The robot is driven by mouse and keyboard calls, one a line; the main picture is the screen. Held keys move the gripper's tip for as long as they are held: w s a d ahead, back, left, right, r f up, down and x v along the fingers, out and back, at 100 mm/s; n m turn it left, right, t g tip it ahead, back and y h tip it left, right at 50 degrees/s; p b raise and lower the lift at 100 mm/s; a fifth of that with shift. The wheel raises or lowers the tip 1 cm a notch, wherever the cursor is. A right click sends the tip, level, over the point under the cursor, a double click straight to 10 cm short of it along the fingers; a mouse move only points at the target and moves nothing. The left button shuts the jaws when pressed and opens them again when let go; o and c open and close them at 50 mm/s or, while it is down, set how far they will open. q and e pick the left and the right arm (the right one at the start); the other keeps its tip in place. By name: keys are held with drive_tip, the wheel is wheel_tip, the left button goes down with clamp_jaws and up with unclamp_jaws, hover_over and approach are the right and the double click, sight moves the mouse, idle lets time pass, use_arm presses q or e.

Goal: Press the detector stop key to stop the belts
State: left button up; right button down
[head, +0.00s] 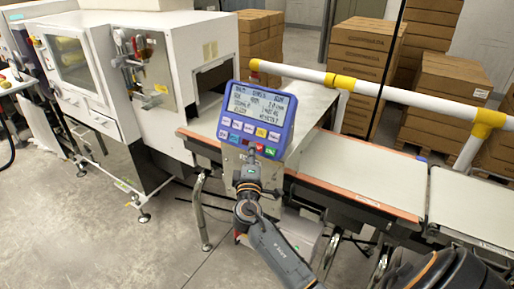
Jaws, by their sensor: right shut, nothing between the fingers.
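The blue control panel (257,117) of the detector stands tilted on a post in the middle of the head view. It has a lit display (258,102) with lines of text and two rows of coloured keys below it. In the lower row a red key (259,147) and a green key (270,151) show at the right. My right gripper (251,157) is shut and empty, with its fingertips at the panel's lower edge, close below the red key. I cannot tell whether the tips touch the panel. The key labels are too small to read. My left gripper is out of view.
The belts (362,174) run to the right behind the panel, with a white and yellow guard rail (390,91) above them. The white detector cabinet (165,85) stands to the left. Cardboard boxes (360,62) are stacked behind. Bare floor (150,240) lies front left.

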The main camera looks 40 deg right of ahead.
idle(0.6)
drive_tip(key=shift+w+d+f+b, duration=0.15)
drive_tip(key=shift+d+f+b, duration=0.05)
drive_tip(key=shift+d+b, duration=0.2)
drive_tip(key=shift+w+d+f+b, duration=0.1)
drive_tip(key=shift+d+f+b, duration=0.05)
drive_tip(key=shift+d+b, duration=0.15)
idle(0.5)
drive_tip(key=shift+a, duration=0.1)
drive_tip(key=shift+s+a+r, duration=0.3)
drive_tip(key=shift+a+r, duration=0.05)
drive_tip(key=shift+a, duration=0.25)
drive_tip(key=shift+a, duration=0.1)
drive_tip(key=a+r, duration=0.1)
drive_tip(key=s+a+p, duration=0.1)
drive_tip(key=a, duration=0.1)
drive_tip(key=s+a+r, duration=0.1)
drive_tip(key=shift+a+r+p, duration=0.3)
drive_tip(key=shift+a+r, duration=0.05)
